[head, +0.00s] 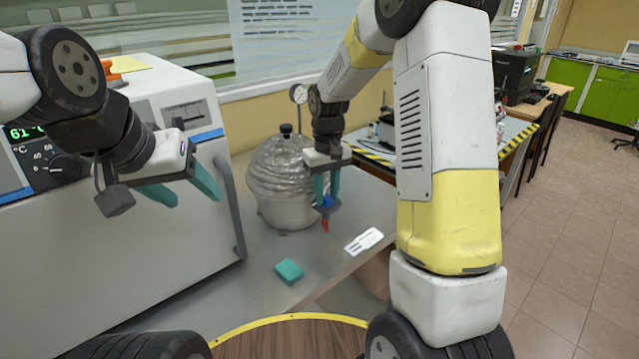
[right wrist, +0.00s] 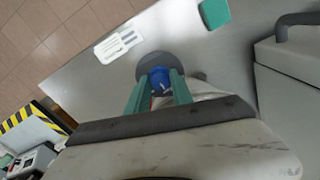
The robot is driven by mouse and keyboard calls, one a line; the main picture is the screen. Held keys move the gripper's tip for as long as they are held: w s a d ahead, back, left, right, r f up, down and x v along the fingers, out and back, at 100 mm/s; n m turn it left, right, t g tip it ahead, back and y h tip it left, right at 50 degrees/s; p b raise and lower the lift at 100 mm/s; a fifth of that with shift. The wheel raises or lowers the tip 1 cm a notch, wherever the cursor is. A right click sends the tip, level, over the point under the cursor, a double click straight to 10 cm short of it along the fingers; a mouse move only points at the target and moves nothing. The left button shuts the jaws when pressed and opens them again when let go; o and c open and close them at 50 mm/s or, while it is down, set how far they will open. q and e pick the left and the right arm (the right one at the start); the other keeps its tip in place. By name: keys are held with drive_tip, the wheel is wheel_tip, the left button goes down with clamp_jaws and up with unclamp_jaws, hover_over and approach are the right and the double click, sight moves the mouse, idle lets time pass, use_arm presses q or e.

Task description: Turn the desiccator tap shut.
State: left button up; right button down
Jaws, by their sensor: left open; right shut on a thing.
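The desiccator (head: 283,180) is a rounded silvery vessel with a pale lower body and a dark knob on its lid. It stands on the grey bench beside the oven. Its tap (head: 327,204) is blue, with a red tip below, at the vessel's right side. My right gripper (head: 327,200) points down and is shut on the tap. The right wrist view shows the blue tap (right wrist: 159,78) between the teal fingers (right wrist: 158,92). My left gripper (head: 185,192) is open and empty in front of the oven, away from the desiccator.
A white oven (head: 110,240) with a grey handle fills the left. A teal block (head: 289,271) and a white label card (head: 363,241) lie on the bench (head: 225,290) near its front edge. A gauge (head: 299,94) rises behind the desiccator. Yellow-black tape edges another table at right.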

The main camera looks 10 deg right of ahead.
sight(327, 197)
drive_tip(key=c, duration=1.1)
unclamp_jaws()
drive_tip(key=shift+r, duration=3.95)
drive_tip(key=s+d+r+m+t, duration=0.1)
drive_tip(key=s+r+t, duration=0.1)
drive_tip(key=s, duration=0.5)
drive_tip(key=s+d+r+m+t+y, duration=0.1)
drive_tip(key=s+r+t, duration=0.1)
drive_tip(key=s+r, duration=0.3)
drive_tip(key=s+d+r+m+t+y, duration=0.1)
drive_tip(key=s+r+t, duration=0.1)
drive_tip(key=s, duration=0.9)
drive_tip(key=shift+s+d+r, duration=0.15)
drive_tip(key=shift+s+r, duration=0.05)
drive_tip(key=shift+r, duration=0.55)
